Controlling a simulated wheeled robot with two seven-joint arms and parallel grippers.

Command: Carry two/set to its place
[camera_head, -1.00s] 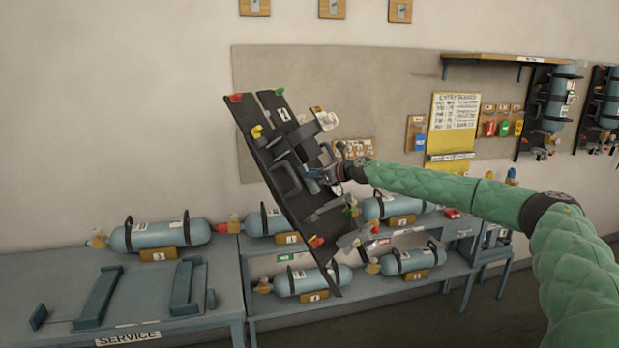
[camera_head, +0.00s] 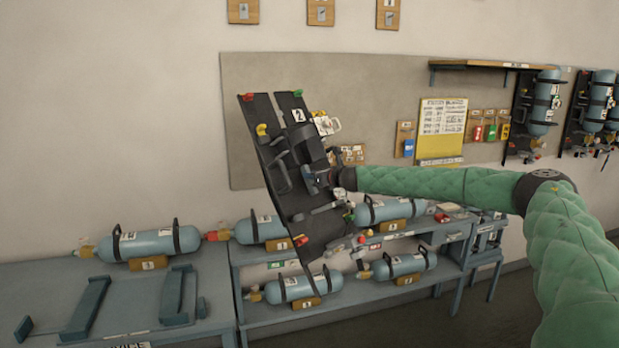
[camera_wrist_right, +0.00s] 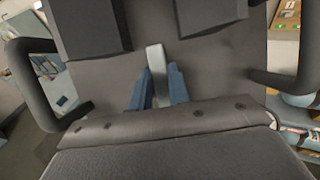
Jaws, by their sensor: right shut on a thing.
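The set marked 2 (camera_head: 297,140) is a dark backplate with straps, a white tag and red, yellow and green fittings. It hangs tilted in the air in front of the wall panel and the cylinder shelves. My right gripper (camera_head: 322,180) is shut on it near its middle, with the green arm coming from the right. In the right wrist view, the set's dark plate (camera_wrist_right: 215,70) fills most of the picture, and the blue-grey fingers (camera_wrist_right: 158,90) close on a pale grey piece in its middle. My left gripper is not in view.
A service table (camera_head: 215,332) at lower left holds empty cradles and a blue cylinder (camera_head: 150,243). A two-level shelf (camera_head: 345,310) with several cylinders stands behind and below the set. Other sets (camera_head: 537,112) hang on the wall at right, under and beside a wooden shelf (camera_head: 480,63).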

